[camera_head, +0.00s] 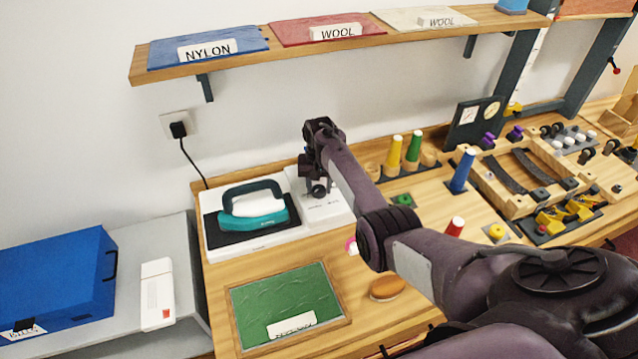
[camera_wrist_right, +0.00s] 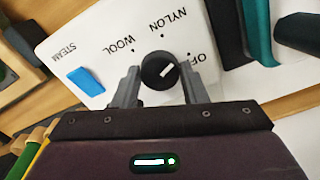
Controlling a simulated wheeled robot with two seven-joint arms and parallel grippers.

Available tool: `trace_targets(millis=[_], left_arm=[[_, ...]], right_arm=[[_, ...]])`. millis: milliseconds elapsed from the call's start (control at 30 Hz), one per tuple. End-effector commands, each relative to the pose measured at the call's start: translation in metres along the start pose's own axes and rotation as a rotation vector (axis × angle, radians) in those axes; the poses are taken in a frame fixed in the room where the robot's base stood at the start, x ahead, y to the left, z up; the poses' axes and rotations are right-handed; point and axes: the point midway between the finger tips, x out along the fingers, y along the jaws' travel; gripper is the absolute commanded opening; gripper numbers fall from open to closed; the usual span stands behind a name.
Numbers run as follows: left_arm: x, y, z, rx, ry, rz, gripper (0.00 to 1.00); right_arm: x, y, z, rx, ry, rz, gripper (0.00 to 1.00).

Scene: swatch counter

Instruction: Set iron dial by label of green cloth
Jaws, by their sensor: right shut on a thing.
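The green cloth (camera_head: 285,300) lies flat in a wooden frame on the counter. Its white label (camera_head: 291,325) is upside down and too blurred to read. The teal and white iron (camera_head: 253,208) rests on a dark pad on its white base. My right gripper (camera_wrist_right: 160,76) is shut on the round black dial (camera_wrist_right: 156,68), with one finger on each side. The dial's white mark points up and right, towards OFF. The white panel (camera_wrist_right: 100,48) also carries NYLON, WOOL and STEAM. My left gripper is out of view.
A shelf above holds a blue cloth (camera_head: 207,46) labelled NYLON, and red (camera_head: 318,28) and cream (camera_head: 425,19) cloths labelled WOOL. A blue switch (camera_wrist_right: 86,80) sits by STEAM. Spools and tools crowd the counter's right. A brown oval object (camera_head: 386,288) lies beside the green cloth.

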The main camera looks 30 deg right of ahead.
Motion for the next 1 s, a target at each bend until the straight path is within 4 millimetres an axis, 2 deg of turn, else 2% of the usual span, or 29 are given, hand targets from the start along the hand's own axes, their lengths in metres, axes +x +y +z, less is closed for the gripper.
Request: trace_targets(millis=[500, 700, 1000], left_arm=[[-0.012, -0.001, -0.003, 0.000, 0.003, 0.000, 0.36], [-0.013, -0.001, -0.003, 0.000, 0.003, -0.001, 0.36], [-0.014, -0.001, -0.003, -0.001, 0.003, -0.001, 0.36]], right_arm=[[-0.001, 0.000, -0.001, -0.444, 0.001, 0.000, 0.16], [-0.001, 0.000, -0.001, -0.552, 0.002, 0.000, 0.16], [-0.001, 0.000, -0.001, -0.625, 0.001, 0.000, 0.16]])
